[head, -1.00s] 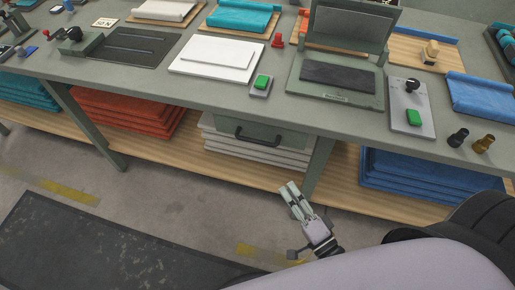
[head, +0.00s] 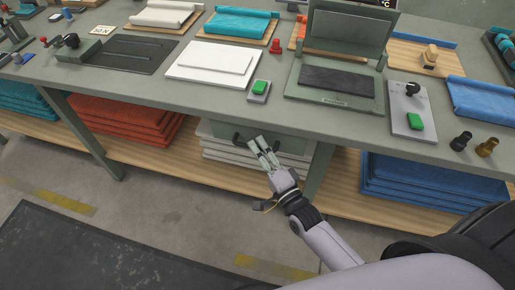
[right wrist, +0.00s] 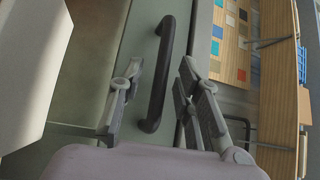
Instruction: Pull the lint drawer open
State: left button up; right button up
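The lint drawer (head: 290,140) is a grey-green drawer under the tabletop, and it looks closed. Its dark bar handle (head: 238,139) is partly hidden behind my right gripper (head: 262,145) in the head view. In the right wrist view the drawer front (right wrist: 140,35) fills the middle, with the black handle (right wrist: 157,80) running up and down. My right gripper (right wrist: 160,80) is open, one finger on each side of the handle's near end. I cannot tell whether either finger touches it. My left gripper is not in view.
The workbench top (head: 215,101) lies above the drawer. White stacked sheets (head: 225,153) sit on the shelf below it. A green table leg (head: 318,170) stands right of the drawer, with blue folded stacks (head: 400,185) beyond. The floor (head: 175,205) in front is clear.

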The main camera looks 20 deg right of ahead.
jog(key=shift+w+a+r, duration=0.1)
jog(key=shift+w+a, duration=0.05)
jog(key=shift+w, duration=0.45)
jog(key=shift+c, duration=0.5)
grip_shut()
